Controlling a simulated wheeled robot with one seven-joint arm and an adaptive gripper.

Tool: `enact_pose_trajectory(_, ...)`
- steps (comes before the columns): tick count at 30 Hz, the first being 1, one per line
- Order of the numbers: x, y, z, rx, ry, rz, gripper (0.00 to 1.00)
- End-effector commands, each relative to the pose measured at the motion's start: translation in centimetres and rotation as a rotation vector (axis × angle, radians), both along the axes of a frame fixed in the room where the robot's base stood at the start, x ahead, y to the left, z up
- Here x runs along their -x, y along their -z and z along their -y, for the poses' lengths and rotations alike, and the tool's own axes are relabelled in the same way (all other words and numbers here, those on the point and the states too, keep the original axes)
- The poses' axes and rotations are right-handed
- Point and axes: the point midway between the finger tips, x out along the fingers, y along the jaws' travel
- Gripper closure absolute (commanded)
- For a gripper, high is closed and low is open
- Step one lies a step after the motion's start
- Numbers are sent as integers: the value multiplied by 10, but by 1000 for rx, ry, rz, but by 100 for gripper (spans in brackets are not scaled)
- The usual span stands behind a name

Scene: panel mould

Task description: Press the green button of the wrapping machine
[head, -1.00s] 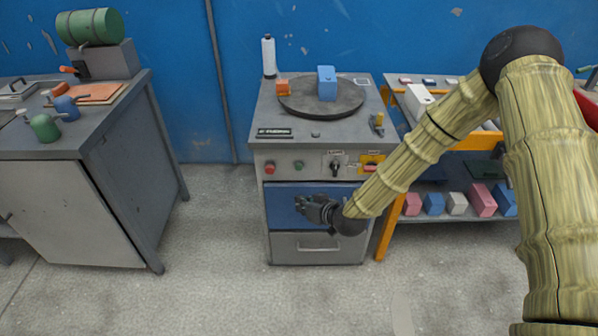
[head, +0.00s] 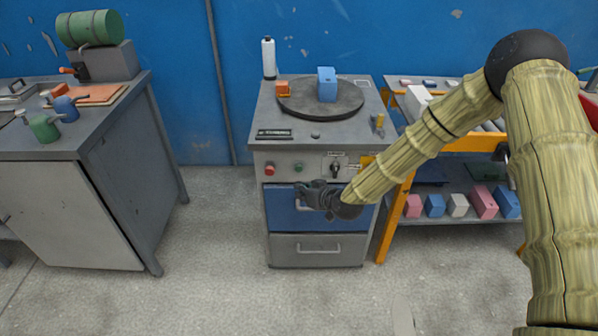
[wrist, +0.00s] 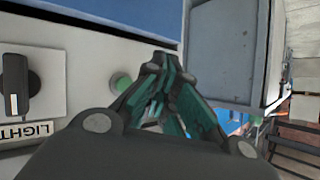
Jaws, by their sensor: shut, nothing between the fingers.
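The wrapping machine (head: 320,257) is a grey cabinet with a round dark turntable on top. Its front panel carries a green button (head: 299,167), between a red button (head: 270,169) and a black rotary switch (head: 336,169). My gripper (head: 302,188) is shut and empty, just below the green button in the head view, in front of the blue drawer. In the wrist view the green button (wrist: 121,83) shows just left of the fingertips (wrist: 160,62), partly covered by a finger. I cannot tell whether they touch.
A blue box (head: 327,84) and an orange block (head: 283,88) stand on the turntable (head: 348,108). A white bottle (head: 269,58) stands behind them. A grey workbench (head: 60,205) is at the left, and an orange-framed shelf (head: 392,215) is at the right. The floor in front is clear.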

Motion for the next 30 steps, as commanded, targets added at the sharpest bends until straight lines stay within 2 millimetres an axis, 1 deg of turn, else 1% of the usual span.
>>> enact_pose_trajectory(1, -7, 1, 0, 0, 1, 3, 100)
enact_pose_trajectory(6, -25, 2, 0, 1, 0, 3, 100)
enact_pose_trajectory(12, -41, 1, 0, 0, 0, 1, 100)
enact_pose_trajectory(18, -47, 0, 0, 1, 1, 1, 100)
enact_pose_trajectory(30, -48, 0, 0, 1, 0, 1, 100)
